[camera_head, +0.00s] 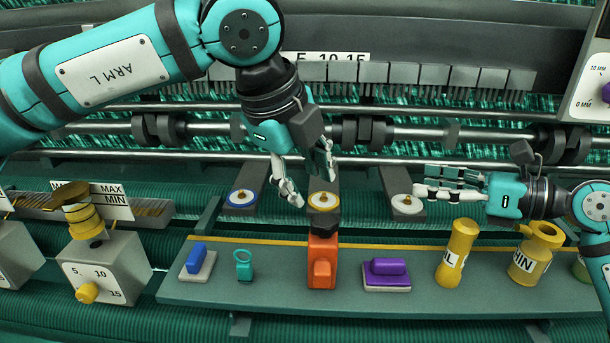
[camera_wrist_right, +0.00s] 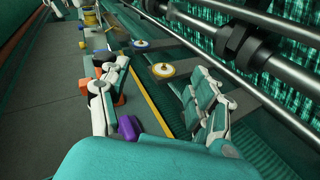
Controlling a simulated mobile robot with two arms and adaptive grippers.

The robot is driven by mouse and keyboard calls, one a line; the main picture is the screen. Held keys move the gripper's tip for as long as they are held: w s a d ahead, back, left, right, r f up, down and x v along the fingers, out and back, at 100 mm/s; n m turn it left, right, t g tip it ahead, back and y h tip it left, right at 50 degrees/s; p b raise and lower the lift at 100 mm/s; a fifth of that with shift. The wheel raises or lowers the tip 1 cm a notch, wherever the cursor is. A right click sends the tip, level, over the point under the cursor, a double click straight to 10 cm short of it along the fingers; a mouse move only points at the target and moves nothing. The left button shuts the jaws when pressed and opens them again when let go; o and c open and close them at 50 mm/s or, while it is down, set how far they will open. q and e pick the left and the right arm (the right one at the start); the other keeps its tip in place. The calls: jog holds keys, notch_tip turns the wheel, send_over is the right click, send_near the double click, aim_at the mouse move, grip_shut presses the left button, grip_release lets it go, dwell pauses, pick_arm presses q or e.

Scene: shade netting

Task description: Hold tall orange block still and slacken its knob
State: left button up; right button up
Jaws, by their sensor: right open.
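The tall orange block (camera_head: 322,255) stands upright on the grey-green shelf, near its middle. A dark knob (camera_head: 322,232) sits on its top, below a white and yellow disc. My left gripper (camera_head: 313,192) is above the block, fingers pointing down and apart, empty and not touching it. My right gripper (camera_head: 418,181) is to the right of and higher in the picture than the block, fingers pointing left, open and empty. In the right wrist view its fingers (camera_wrist_right: 160,100) are spread, and the left finger partly hides the block.
On the shelf (camera_head: 440,299) are a blue block (camera_head: 196,258), a teal ring piece (camera_head: 244,265), a purple block (camera_head: 386,268) and yellow bottles (camera_head: 456,252). A dial box (camera_head: 104,270) stands left. Metal rods run behind.

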jog(key=s+a+f+n+g, duration=0.3)
jog(key=s+a+n, duration=0.1)
jog(key=a, duration=0.3)
jog(key=g+h, duration=0.1)
jog(key=h, duration=0.1)
send_near(322, 259)
jog(key=shift+n, duration=0.3)
jog(key=f, duration=0.1)
jog(key=w+f, duration=0.1)
jog(key=w+d+f, duration=0.1)
jog(key=f, duration=0.1)
jog(key=shift+w, duration=0.15)
jog(key=x, duration=1)
grip_shut()
